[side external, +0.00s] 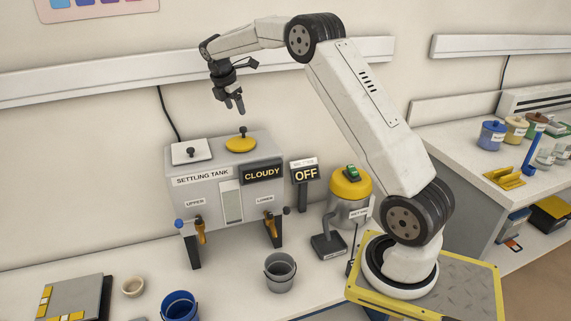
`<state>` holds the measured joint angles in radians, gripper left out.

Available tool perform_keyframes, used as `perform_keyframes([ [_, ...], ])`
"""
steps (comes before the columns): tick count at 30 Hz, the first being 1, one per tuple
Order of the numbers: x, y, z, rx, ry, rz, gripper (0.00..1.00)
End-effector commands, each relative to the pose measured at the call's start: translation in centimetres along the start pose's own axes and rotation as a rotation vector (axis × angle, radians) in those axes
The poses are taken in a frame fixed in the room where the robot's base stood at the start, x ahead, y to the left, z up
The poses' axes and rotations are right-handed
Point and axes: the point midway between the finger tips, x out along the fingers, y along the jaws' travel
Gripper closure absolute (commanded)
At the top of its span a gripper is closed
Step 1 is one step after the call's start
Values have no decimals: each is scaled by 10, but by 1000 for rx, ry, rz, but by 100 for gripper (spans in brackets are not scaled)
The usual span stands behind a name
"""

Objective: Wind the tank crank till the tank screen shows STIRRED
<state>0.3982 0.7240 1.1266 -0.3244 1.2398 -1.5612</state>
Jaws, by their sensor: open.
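The grey settling tank (210,190) stands on its legs on the bench. Its screen (262,171) reads CLOUDY. A yellow disc with an upright dark knob (241,144), which looks like the tank crank, sits on top of the tank at the right. My gripper (235,107) points down above the tank, a little above the knob and apart from it. Its jaws are open and nothing shows between them.
A white lid (192,152) with a black knob lies on the tank's left top. An OFF sign (305,173) and a yellow-topped canister (349,196) stand at the right. A grey bucket (281,274) and blue bucket (180,306) stand in front.

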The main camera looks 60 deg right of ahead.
Motion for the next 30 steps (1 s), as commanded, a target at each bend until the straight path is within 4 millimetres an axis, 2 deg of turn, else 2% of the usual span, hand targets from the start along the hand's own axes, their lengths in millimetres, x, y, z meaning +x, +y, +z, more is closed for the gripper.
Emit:
perform_keyframes([
  [5, -3, -1, -8, -164, -72, 23, 32],
  [16, 4, -1, -7, -177, -79, 24, 32],
  [30, 56, 0, -3, -175, -79, 22, 32],
])
